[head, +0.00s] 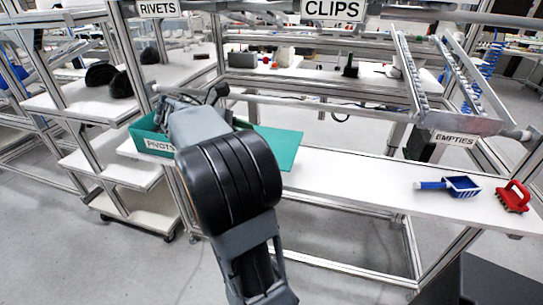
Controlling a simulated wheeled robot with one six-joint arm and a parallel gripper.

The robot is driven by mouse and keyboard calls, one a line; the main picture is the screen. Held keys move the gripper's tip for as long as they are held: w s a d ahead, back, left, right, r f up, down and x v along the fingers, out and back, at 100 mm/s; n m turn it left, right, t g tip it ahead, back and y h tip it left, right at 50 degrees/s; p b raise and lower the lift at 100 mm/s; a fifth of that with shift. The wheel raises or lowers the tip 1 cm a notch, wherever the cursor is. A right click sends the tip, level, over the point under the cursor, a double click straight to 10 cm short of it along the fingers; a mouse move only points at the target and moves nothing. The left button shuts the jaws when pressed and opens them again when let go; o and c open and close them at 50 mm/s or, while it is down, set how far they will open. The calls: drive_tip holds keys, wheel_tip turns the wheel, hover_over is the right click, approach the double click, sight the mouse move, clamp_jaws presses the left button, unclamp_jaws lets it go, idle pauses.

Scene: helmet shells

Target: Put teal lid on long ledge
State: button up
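The teal lid (279,147) is a flat sheet lying on the long white ledge (360,178), just right of my arm. Its left part is hidden behind the arm, and its near corner reaches about the ledge's front edge. A teal bin (147,141) labelled PIVOTS stands at the ledge's left end. My gripper (172,103) is at the far end of my arm, over or beside this bin and left of the visible lid. Its fingertips are too small and covered to show whether they are open or hold anything.
A blue dustpan-like scoop (460,187) and a red brush (513,197) lie at the ledge's right end. The ledge between lid and scoop is clear. A sloped rack labelled EMPTIES (455,124) hangs above the right part. Left shelves hold dark helmet shells (120,85).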

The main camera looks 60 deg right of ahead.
sight(265, 133)
drive_tip(key=d+f, duration=0.1)
drive_tip(key=d, duration=0.1)
drive_tip(key=s+d+f, duration=0.1)
drive_tip(key=d, duration=0.1)
drive_tip(key=d+f, duration=0.1)
drive_tip(key=d, duration=0.1)
drive_tip(key=shift+s+d, duration=0.15)
drive_tip(key=shift+s, duration=0.15)
drive_tip(key=d+f, duration=0.2)
drive_tip(key=s+d+f+b, duration=0.1)
drive_tip(key=f, duration=0.1)
drive_tip(key=shift+d+f, duration=0.25)
drive_tip(key=shift+d, duration=0.15)
drive_tip(key=shift+s+d+f, duration=0.1)
drive_tip(key=shift+d+f, duration=0.45)
drive_tip(key=shift+f, duration=0.1)
drive_tip(key=shift+d+f+b, duration=0.15)
drive_tip(key=shift+f+b, duration=0.15)
drive_tip(key=shift+f, duration=1.35)
drive_tip(key=shift+f, duration=0.2)
drive_tip(key=o, duration=0.9)
drive_tip(key=shift+o, duration=0.2)
